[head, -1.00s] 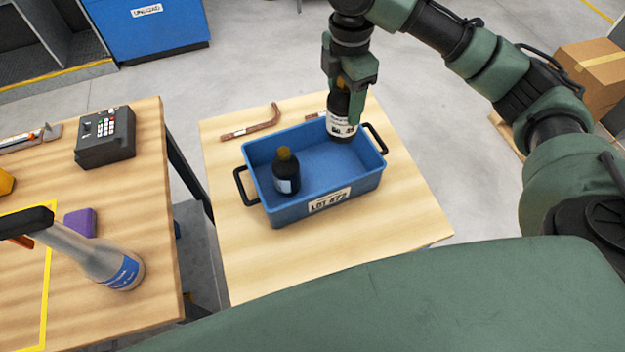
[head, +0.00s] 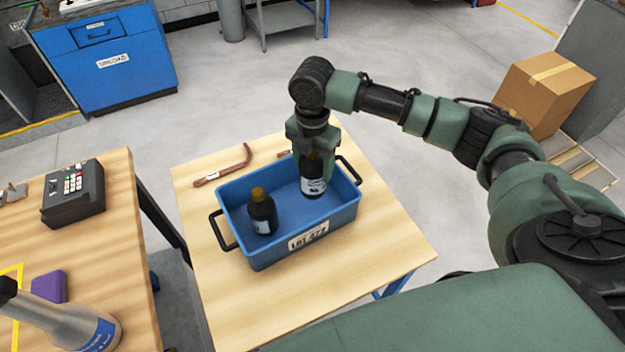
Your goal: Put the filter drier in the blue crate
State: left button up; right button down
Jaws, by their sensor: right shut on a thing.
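The blue crate (head: 272,247) stands on a light wooden table, with a black handle at each end and a white label on its front. A dark filter drier (head: 262,212) with a brass-coloured top stands inside its left part. My right gripper (head: 314,150) points down over the crate's right part and is shut on a second dark filter drier (head: 313,181) with a white label. That one is upright and low, inside the crate's outline; I cannot tell whether it touches the floor. My left gripper is not in view.
A cardboard box (head: 543,92) sits at the right. The table front is clear.

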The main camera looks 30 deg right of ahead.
aim_at(313, 181)
jog(key=shift+f, duration=3.15)
jog(key=shift+c, duration=2.1)
grip_release()
jog(key=shift+f, duration=0.1)
notch_tip(313, 181, up, 12)
jog(key=shift+r+b, duration=0.15)
jog(key=shift+b, duration=0.25)
